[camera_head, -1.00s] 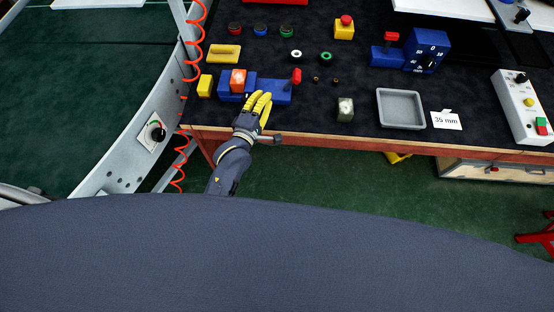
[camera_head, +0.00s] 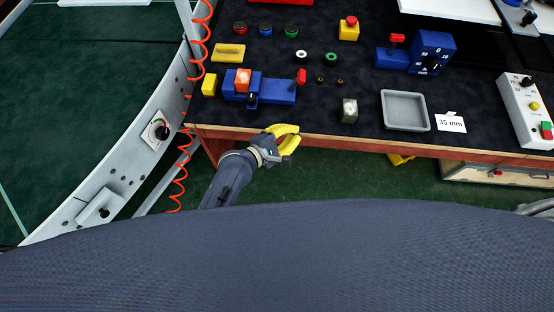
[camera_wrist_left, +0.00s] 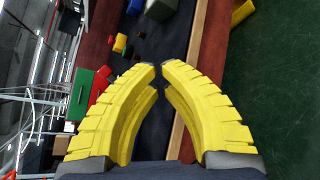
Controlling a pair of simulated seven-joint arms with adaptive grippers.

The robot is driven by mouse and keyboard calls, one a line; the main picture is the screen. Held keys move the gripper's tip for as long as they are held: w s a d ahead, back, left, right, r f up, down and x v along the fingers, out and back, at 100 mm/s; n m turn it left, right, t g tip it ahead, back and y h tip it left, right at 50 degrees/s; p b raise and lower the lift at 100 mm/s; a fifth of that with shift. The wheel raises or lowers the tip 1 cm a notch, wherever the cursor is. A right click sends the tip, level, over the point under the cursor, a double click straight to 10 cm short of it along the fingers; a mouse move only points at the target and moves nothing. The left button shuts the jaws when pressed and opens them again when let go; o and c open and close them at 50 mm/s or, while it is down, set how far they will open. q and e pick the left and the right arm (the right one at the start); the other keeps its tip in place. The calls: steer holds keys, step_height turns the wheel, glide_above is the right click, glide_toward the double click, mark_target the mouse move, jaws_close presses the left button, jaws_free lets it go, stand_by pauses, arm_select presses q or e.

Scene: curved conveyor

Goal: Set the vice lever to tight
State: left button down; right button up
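A blue vice (camera_head: 280,92) sits near the front left of the black bench top, with an orange block (camera_head: 243,79) between its blue parts. A red-topped lever (camera_head: 301,76) stands upright at its right end. A small dark handle (camera_head: 252,98) shows at its front; I cannot tell its setting. My left gripper (camera_head: 298,134) is in front of the bench edge, below and right of the vice, apart from it and empty. In the left wrist view its yellow fingertips (camera_wrist_left: 158,67) almost meet, with only a narrow gap. My right gripper is not in view.
A yellow block (camera_head: 209,84) lies left of the vice. A grey-green block (camera_head: 349,110), a grey tray (camera_head: 405,110) and a "35 mm" card (camera_head: 450,121) lie to the right. A blue dial unit (camera_head: 432,52) stands behind. The wooden bench edge (camera_head: 360,143) is close to my gripper.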

arm_select(q)
step_height(320, 180, down, 15)
steer(key=s+a+m+g+y, duration=0.1)
steer(key=s+a+m+y, duration=0.1)
steer(key=shift+s+a+m+g, duration=0.3)
steer(key=shift+a+m+g, duration=0.05)
steer(key=shift+m+g, duration=0.05)
steer(key=shift+r, duration=0.1)
stand_by(0.3)
